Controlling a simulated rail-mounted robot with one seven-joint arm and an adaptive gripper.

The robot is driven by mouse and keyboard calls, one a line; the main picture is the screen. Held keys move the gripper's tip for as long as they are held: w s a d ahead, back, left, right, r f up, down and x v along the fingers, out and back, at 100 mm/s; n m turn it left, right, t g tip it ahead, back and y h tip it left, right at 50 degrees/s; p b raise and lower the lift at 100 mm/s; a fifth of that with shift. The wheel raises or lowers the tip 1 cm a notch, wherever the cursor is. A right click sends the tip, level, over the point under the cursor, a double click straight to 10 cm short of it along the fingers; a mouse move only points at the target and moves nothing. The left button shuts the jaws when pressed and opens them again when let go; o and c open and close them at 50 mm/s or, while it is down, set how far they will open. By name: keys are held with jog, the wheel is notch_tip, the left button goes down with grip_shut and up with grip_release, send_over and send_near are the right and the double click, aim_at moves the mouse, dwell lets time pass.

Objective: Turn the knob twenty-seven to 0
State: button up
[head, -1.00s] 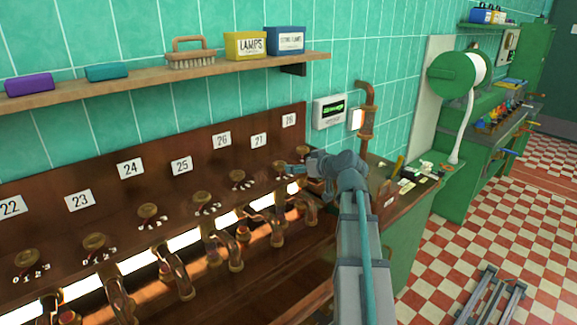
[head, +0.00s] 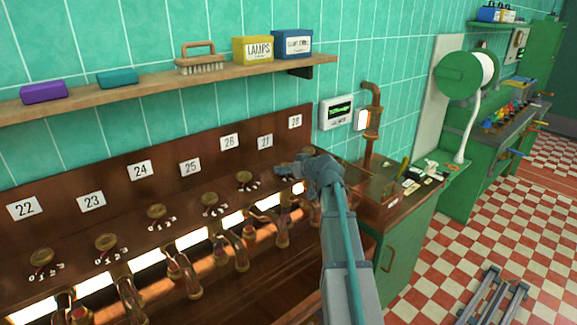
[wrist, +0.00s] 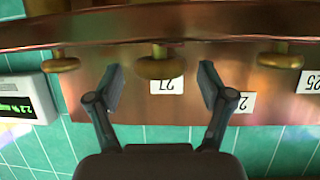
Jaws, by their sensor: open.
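The knob twenty-seven (wrist: 160,66) is a round brass knob on the brown panel, in the middle of the wrist view. Its label 27 (wrist: 167,86) appears upside down beside it; the same label shows in the head view (head: 265,141). My gripper (wrist: 160,86) is open, with one finger on each side of the knob and a visible gap to both. In the head view my gripper (head: 289,170) covers the place of this knob. The knob's pointer and number scale cannot be read.
Neighbouring brass knobs stand on both sides: one at left (wrist: 60,63) and one at right (wrist: 280,61) in the wrist view. Brass taps (head: 240,250) line the panel below. A shelf (head: 150,87) with boxes runs above. A small display box (head: 337,112) hangs to the right.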

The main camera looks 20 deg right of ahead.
jog(key=c, duration=1.2)
jog(key=shift+o, duration=0.2)
jog(key=shift+a+m+h, duration=0.2)
jog(key=shift+m+h, duration=0.2)
jog(key=shift+h, duration=0.1)
jog(key=shift+d+m+h, duration=0.1)
jog(key=shift+m+h, duration=0.3)
jog(key=shift+h, duration=0.1)
jog(key=o, duration=1.2)
jog(key=shift+c, duration=0.2)
jog(key=v, duration=1.2)
